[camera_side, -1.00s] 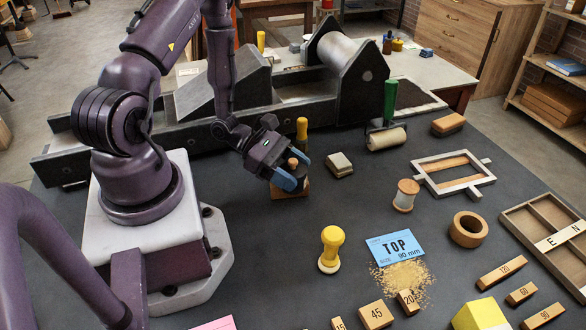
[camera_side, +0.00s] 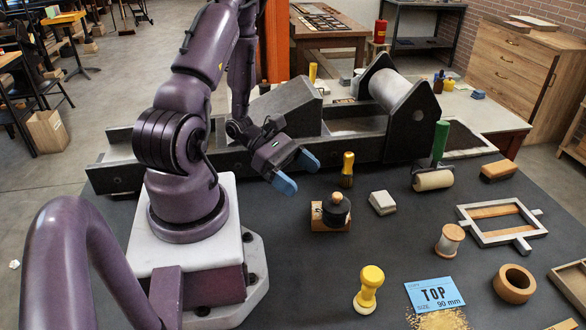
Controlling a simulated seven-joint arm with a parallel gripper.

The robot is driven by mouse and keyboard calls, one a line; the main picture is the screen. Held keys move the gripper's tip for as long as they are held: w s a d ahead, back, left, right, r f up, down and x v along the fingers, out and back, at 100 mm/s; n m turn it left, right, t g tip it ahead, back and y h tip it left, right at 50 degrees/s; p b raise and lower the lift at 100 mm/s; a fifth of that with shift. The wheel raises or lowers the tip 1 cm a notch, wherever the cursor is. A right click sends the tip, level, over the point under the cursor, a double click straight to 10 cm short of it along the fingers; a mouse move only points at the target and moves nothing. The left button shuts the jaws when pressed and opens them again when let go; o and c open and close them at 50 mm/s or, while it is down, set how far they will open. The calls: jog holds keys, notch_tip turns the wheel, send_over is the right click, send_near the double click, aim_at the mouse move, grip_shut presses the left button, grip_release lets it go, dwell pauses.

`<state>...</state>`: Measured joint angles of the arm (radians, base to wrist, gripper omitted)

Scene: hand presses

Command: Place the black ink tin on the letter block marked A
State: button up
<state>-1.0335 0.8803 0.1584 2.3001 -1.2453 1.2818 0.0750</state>
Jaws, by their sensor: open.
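The black ink tin (camera_side: 336,214) is a squat round black tin with a small wooden knob on top. It appears upright, resting on a wooden block (camera_side: 318,220) on the dark bench. I cannot read a letter on the block, and the tin hides part of its top. My gripper (camera_side: 296,172), with two blue fingertips spread apart, is open and empty. It is up and to the left of the tin in the picture and clear of it.
A yellow-handled tool (camera_side: 347,170) stands close behind the block, with a pale small block stack (camera_side: 383,202) to the right. A yellow stamp (camera_side: 369,290) stands in front. The heavy press (camera_side: 370,145) runs along the back. Bare bench lies between the block and the yellow stamp.

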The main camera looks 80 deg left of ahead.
jog(key=d+r+m+g+y, duration=0.1)
jog(key=d+r+m+y, duration=0.2)
jog(key=r+m, duration=0.5)
jog(key=s+d+r+m+g+y, duration=0.1)
jog(key=d+r+m+y, duration=0.2)
jog(key=d+r+m, duration=0.3)
jog(key=d+r+m+g+y, duration=0.1)
jog(key=d+r+m+y, duration=0.2)
jog(key=r+m, duration=0.8)
jog(key=shift+s+d+r+m+g, duration=0.25)
jog(key=shift+d+m+g, duration=0.15)
jog(key=shift+d+m, duration=0.5)
jog(key=shift+o, duration=0.3)
jog(key=shift+a, duration=0.1)
